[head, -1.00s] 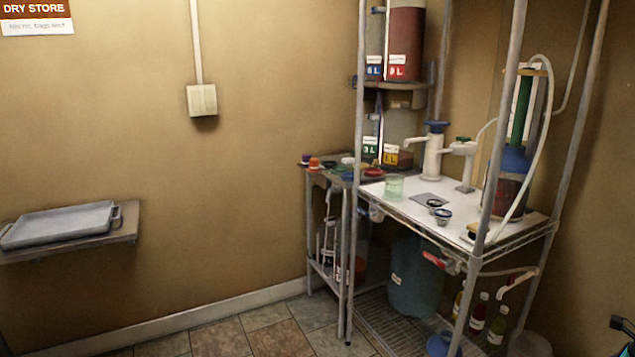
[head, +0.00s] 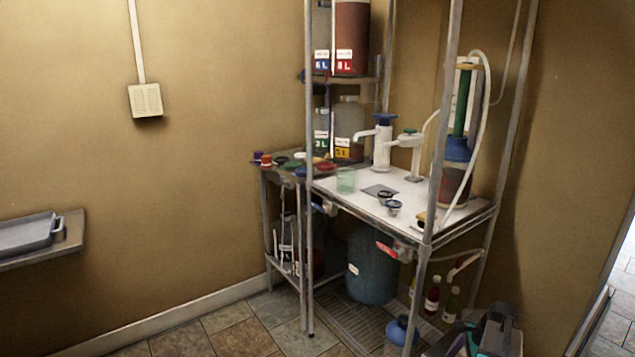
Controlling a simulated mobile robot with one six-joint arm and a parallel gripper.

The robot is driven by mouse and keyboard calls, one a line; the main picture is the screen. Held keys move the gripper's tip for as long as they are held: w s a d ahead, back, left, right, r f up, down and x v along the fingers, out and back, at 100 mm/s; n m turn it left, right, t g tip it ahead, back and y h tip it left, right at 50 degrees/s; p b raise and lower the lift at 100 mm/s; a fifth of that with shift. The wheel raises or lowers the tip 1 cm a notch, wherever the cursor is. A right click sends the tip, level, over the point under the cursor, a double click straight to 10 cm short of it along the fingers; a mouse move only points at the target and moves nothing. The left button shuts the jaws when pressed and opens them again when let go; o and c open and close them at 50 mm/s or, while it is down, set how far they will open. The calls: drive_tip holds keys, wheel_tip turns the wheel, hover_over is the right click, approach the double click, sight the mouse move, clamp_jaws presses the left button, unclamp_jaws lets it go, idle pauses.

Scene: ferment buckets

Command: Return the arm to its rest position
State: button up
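A dark grey and teal shape (head: 490,338) at the lower right edge of the head view looks like part of my arm. It is cut off by the bottom of the picture, in front of the foot of the steel rack. I cannot make out the fingertips, nor whether anything is between them. The rest of the arm is out of view.
A steel rack with a white worktop (head: 405,190) holds pumps, small jars and a green cup (head: 345,181). A large blue-grey bucket (head: 372,268) and bottles (head: 432,296) stand below. A wall shelf (head: 72,236) bears a metal tray. Tiled floor at front left is clear.

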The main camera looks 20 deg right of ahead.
drive_tip(key=s+a+f+n+g+p, duration=0.1)
drive_tip(key=a+f+n, duration=0.3)
drive_tip(key=a, duration=0.5)
drive_tip(key=a+f+n+g+p, duration=0.15)
drive_tip(key=a+f+n, duration=0.3)
drive_tip(key=a, duration=0.45)
drive_tip(key=s+a+f+n+g, duration=0.1)
drive_tip(key=a+f+n+g, duration=0.15)
drive_tip(key=a+f, duration=0.4)
drive_tip(key=s+a+f+n+g+h+p, duration=0.1)
drive_tip(key=s+a+f+n, duration=0.1)
drive_tip(key=s+a+n, duration=0.4)
drive_tip(key=s+a+f+n+g+h+p, duration=0.1)
drive_tip(key=s+a+f+n+h+p, duration=0.1)
drive_tip(key=s+a+n, duration=0.5)
drive_tip(key=s+a, duration=0.2)
drive_tip(key=a, duration=0.2)
drive_tip(key=shift+s+a+f+n, duration=0.3)
drive_tip(key=shift+s+a, duration=0.05)
drive_tip(key=shift+a, duration=0.05)
drive_tip(key=shift+d, duration=0.1)
